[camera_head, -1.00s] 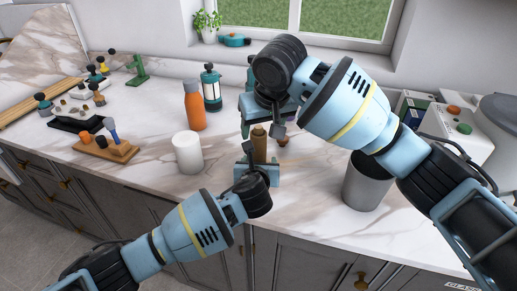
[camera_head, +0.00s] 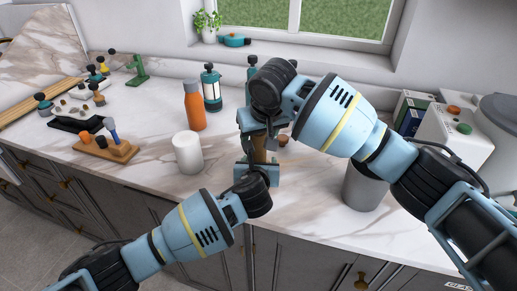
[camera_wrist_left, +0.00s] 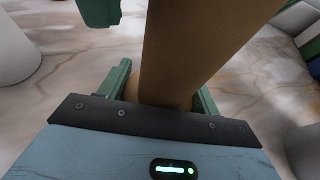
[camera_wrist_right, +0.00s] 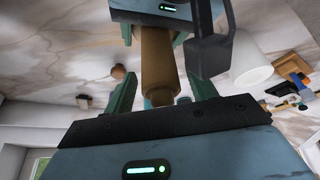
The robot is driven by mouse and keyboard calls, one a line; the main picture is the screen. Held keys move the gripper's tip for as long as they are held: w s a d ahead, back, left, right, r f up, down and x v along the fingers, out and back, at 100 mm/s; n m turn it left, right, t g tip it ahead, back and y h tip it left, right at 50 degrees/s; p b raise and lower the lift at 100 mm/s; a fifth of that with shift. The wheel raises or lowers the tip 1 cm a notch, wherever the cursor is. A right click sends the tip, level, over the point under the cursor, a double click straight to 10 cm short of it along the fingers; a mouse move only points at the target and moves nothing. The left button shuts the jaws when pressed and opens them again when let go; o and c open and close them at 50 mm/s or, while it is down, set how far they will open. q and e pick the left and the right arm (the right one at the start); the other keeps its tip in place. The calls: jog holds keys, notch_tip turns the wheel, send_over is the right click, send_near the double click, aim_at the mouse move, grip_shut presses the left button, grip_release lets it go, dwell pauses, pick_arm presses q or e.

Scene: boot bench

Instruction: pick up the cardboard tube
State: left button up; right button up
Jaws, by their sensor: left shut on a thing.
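The cardboard tube (camera_head: 259,151) is a plain brown cylinder standing upright over the counter, its upper part hidden behind my right gripper in the head view. My left gripper (camera_head: 258,168) is shut on its lower part. In the left wrist view the tube (camera_wrist_left: 196,45) rises between my green fingers (camera_wrist_left: 162,95). My right gripper (camera_head: 262,122) is above the left one, at the tube's upper part. In the right wrist view its fingers (camera_wrist_right: 160,95) are apart, one each side of the tube (camera_wrist_right: 157,55), with gaps showing.
A grey bin (camera_head: 364,187) stands to the right, partly behind my right arm.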

jog(key=c, duration=0.8)
notch_tip(320, 180, up, 18)
pick_arm(q)
jog(key=o, duration=1.2)
jog(key=v, duration=1.2)
jog(key=shift+s+f, duration=0.1)
jog(key=shift+f, duration=0.05)
